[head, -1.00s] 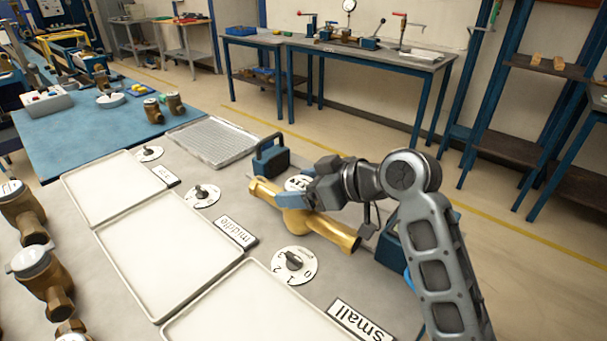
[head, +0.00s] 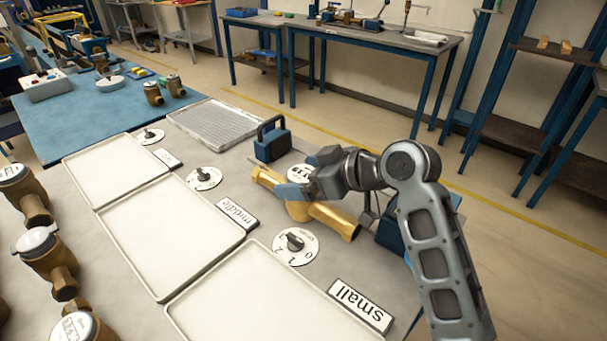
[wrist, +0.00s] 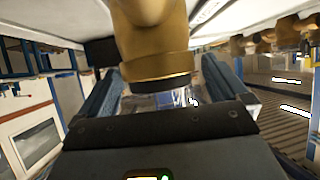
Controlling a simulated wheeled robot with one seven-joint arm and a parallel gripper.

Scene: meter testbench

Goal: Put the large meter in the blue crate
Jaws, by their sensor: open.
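Finger contact cannot be told. I cannot identify the blue crate for certain; a small blue bin (head: 240,12) stands on the back table.
White trays (head: 170,235) line the bench, with rotary knobs (head: 295,242) and "middle" and "small" labels (head: 360,305) beside them. Several brass meters (head: 48,262) stand at the left. A blue clamp block (head: 272,140) with a handle rises behind the large meter. A grey ribbed tray (head: 215,122) lies farther back.

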